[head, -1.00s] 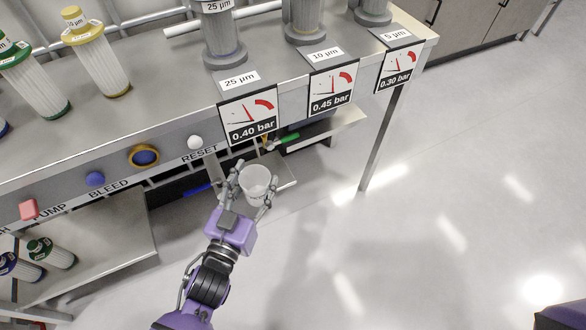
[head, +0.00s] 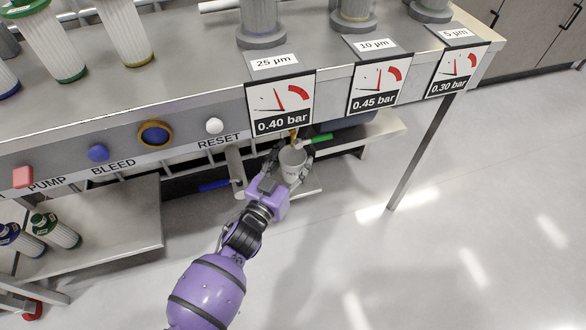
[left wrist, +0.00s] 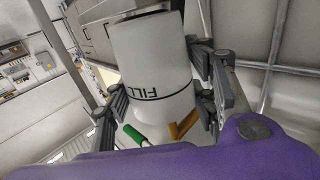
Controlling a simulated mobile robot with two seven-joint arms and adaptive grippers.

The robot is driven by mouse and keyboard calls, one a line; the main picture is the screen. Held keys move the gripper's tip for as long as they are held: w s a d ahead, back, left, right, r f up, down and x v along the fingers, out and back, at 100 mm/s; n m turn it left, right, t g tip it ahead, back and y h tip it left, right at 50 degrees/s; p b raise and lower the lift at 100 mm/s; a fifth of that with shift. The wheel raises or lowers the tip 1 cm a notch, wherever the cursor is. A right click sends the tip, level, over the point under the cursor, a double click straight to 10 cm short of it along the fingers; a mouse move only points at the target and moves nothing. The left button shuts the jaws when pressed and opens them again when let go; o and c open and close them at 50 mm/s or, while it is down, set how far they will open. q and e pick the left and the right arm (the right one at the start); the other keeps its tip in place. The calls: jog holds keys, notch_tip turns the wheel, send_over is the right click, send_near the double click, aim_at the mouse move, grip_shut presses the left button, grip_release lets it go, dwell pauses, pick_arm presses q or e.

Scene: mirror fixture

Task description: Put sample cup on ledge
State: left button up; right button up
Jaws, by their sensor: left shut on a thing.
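The sample cup (head: 292,163) is a white, open-topped cup. In the left wrist view the cup (left wrist: 152,60) shows a black fill line and the letters "FILL". My left gripper (head: 286,168) is shut on the cup, with fingers on both sides of it. It holds the cup below the 0.40 bar gauge, in front of the bench. A small grey ledge (head: 312,188) shows just beneath and beside the cup; from here I cannot tell whether the cup touches it. My right gripper does not show.
A green-handled valve (head: 321,138) and a brass-coloured tap are close behind the cup. A blue handle (head: 214,185) is to the left. The gauge plate (head: 281,103) hangs above. A lower shelf (head: 120,225) holds filter cartridges. Floor to the right is clear.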

aim_at(297, 162)
pick_arm(q)
jog(key=shift+w+f, duration=0.3)
jog(key=shift+f, duration=0.05)
notch_tip(297, 162, down, 3)
jog(key=shift+r+b, duration=0.1)
jog(key=shift+b, duration=0.85)
jog(key=shift+w+f, duration=0.1)
jog(key=shift+f, duration=0.2)
jog(key=shift+r, duration=0.15)
jog(key=o, duration=0.7)
jog(key=shift+o, duration=0.4)
